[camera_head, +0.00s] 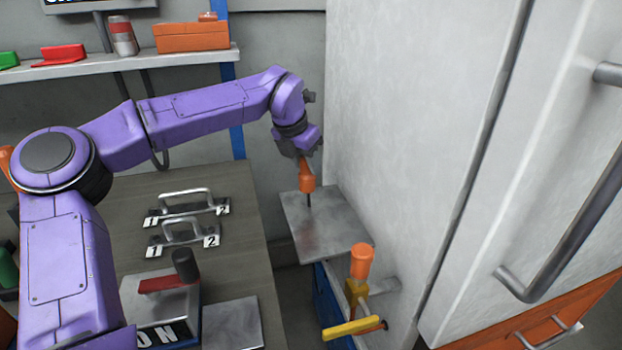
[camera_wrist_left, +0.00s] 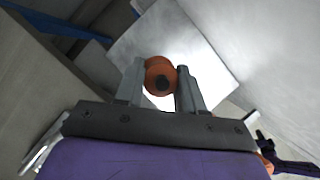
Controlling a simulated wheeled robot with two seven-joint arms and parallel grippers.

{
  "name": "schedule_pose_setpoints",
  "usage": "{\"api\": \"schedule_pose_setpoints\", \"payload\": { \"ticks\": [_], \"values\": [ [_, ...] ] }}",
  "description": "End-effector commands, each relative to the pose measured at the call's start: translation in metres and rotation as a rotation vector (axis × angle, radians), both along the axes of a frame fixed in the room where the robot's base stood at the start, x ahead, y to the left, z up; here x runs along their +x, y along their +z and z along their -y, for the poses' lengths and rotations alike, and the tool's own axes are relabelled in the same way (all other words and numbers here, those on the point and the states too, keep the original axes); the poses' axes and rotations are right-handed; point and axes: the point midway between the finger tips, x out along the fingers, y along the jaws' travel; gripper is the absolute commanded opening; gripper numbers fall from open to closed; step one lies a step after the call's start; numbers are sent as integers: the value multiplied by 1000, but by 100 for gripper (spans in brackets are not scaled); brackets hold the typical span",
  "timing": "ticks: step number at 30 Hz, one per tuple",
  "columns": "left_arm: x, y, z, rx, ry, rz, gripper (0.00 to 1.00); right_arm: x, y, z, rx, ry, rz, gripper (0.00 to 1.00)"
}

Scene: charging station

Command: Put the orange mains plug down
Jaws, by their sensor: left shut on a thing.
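The orange mains plug (camera_head: 307,179) is between the fingers of my left gripper (camera_head: 303,160), over the grey metal shelf (camera_head: 322,232) beside the tall white cabinet. A thin dark part points down from the plug; I cannot tell whether it touches the shelf. In the left wrist view the plug (camera_wrist_left: 158,68) shows end-on between the two grey fingertips of the left gripper (camera_wrist_left: 160,84). The bright shelf (camera_wrist_left: 205,60) lies beyond it. My right gripper is not in view.
The white cabinet (camera_head: 420,120) stands close right of the shelf. An orange-topped fitting with a yellow handle (camera_head: 352,327) sticks out below the shelf. The workbench (camera_head: 245,255) at left carries two handled fixtures and a box. A wall shelf (camera_head: 130,64) with several items is behind.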

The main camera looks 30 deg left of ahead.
Motion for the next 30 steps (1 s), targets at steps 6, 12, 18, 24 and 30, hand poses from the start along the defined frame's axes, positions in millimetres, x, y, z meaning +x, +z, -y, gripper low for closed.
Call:
{"api": "schedule_pose_setpoints", "payload": {
  "ticks": [6, 12, 18, 24, 30],
  "values": [
    [21, -26, -5, 0, -2, -1, 0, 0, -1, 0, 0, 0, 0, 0],
    [25, -58, -5, 0, -5, 1, 0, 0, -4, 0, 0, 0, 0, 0],
    [25, -60, -5, 0, -4, 2, 0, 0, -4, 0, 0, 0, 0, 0],
    [25, -63, -5, -1, -5, 1, 45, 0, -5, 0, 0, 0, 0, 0],
    [25, -63, -5, 0, -4, 1, 64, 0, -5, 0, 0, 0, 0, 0]
  ]
}}
